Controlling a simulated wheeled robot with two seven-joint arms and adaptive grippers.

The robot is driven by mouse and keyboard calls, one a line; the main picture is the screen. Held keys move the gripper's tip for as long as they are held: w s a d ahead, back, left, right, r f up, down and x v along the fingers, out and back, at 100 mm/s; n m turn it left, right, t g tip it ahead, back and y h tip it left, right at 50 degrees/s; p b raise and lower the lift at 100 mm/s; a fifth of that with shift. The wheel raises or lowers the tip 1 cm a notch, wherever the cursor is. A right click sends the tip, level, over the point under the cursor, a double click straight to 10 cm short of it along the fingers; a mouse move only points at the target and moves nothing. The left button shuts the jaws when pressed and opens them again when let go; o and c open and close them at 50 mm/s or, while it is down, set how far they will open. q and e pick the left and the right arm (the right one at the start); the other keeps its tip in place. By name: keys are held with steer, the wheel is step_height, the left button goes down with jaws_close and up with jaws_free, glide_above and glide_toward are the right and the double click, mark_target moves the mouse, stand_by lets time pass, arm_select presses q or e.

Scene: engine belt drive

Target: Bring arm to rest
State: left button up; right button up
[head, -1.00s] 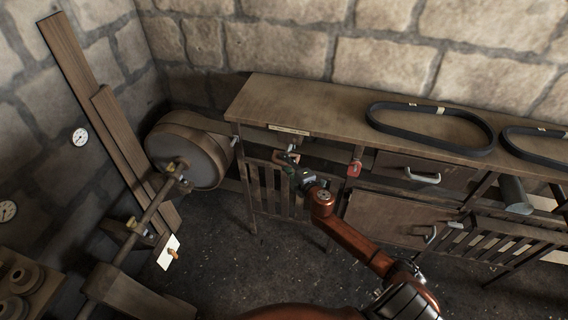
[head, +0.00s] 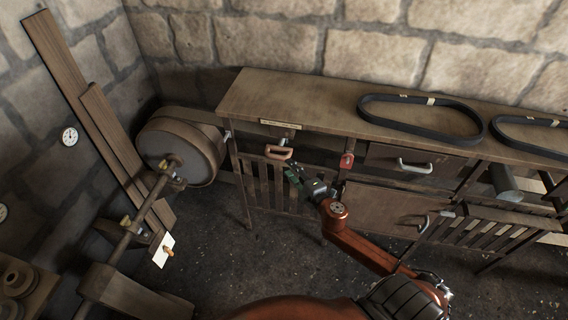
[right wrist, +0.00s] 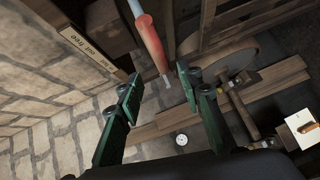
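My right gripper (head: 292,176) is in front of the workbench, just below and apart from an orange-red lever handle (head: 278,152) under the bench's front edge. In the right wrist view the two green fingers of the right gripper (right wrist: 158,90) stand wide apart with nothing between them. The lever handle (right wrist: 150,40) shows beyond the fingertips there, with a pale end and a metal rod. My orange right arm reaches in from the lower right. My left gripper is not in view.
The workbench (head: 300,100) carries black belts (head: 420,112) on top. A label (head: 281,124) is on its front edge, and a red-handled part (head: 346,161) hangs to the right. A large drum pulley (head: 180,150) and shaft stand at left. Dark floor is open in front.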

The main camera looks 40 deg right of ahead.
steer(key=shift+s+r, duration=0.15)
steer(key=shift+s, duration=0.75)
steer(key=s+d+f+m+g+h, duration=0.1)
steer(key=s+d+f+m+g, duration=0.15)
steer(key=f, duration=0.65)
steer(key=s+d+f+m+g, duration=0.1)
steer(key=d+f, duration=0.2)
steer(key=f, duration=0.6)
steer(key=s+f+m+g, duration=0.2)
steer(key=s+f, duration=0.4)
steer(key=f, duration=0.5)
steer(key=s+f+m+g, duration=0.25)
steer(key=s+f, duration=0.45)
steer(key=f, duration=0.4)
steer(key=s+a+f+m+g, duration=0.2)
steer(key=s+a+f, duration=0.3)
steer(key=s+f, duration=0.3)
steer(key=s+a+f+m+g+y, duration=0.1)
steer(key=s+a+f, duration=0.5)
steer(key=s, duration=1.1)
steer(key=s+a+f+m+g+y, duration=0.1)
steer(key=s+a+f+m+g, duration=0.2)
steer(key=s+f, duration=0.7)
steer(key=s+a+g, duration=0.1)
steer(key=s+a, duration=0.1)
steer(key=shift+s+a+g, duration=0.25)
steer(key=shift+a+g, duration=0.05)
steer(key=shift+a, duration=0.05)
